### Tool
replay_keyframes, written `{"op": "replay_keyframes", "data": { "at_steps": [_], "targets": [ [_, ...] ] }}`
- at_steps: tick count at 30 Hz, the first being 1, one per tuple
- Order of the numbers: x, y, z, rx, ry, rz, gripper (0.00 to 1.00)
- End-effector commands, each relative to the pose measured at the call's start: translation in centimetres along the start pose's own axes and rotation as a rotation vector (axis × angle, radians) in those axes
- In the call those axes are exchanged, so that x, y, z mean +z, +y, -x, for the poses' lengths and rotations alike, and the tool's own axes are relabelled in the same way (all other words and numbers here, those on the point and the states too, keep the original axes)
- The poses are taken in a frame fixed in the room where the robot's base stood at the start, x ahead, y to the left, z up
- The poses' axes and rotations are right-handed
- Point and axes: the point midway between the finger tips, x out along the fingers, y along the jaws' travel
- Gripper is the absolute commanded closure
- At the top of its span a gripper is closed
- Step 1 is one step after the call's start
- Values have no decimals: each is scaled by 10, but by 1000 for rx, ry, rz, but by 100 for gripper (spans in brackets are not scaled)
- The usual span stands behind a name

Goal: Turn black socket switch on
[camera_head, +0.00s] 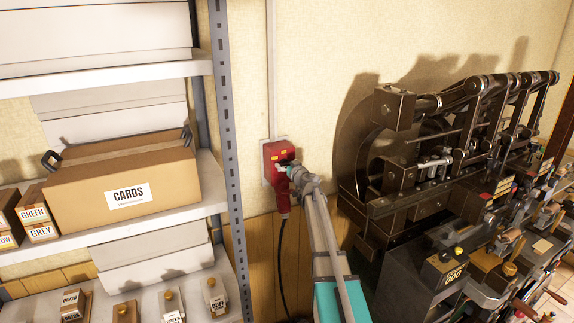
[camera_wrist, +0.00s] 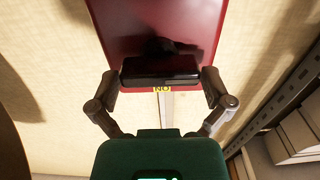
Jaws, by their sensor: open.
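A red socket box (camera_head: 270,152) is mounted on the wall, with a plug and a black cable below it. My gripper (camera_head: 285,165) is right at the front of the box. In the wrist view, the red box (camera_wrist: 190,30) fills the upper middle. Its black switch (camera_wrist: 160,70) is a wide dark bar, with a yellow label that appears upside down beside it. My gripper (camera_wrist: 161,82) is open, with one finger on each side of the switch. I cannot tell whether the fingers touch it. In the head view my gripper partly hides the box front.
A metal shelf (camera_head: 225,130) stands to the left, holding a cardboard box (camera_head: 80,205) labelled CARDS and smaller boxes. A dark machine (camera_head: 400,200) stands to the right. The black cable (camera_head: 281,260) hangs below the socket. Bare wall (camera_head: 320,60) lies above.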

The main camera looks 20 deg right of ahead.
Motion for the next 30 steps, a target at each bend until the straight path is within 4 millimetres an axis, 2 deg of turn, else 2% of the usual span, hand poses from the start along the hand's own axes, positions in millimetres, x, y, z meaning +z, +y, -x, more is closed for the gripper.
{"op": "replay_keyframes", "data": {
  "at_steps": [6, 15, 16, 30],
  "targets": [
    [0, 0, 0, 0, 0, 0, 0],
    [0, -1, 0, -1, 0, 0, 56],
    [0, 3, -2, -2, 0, 0, 59],
    [0, 0, 0, 0, 0, -87, 59]
  ]
}}
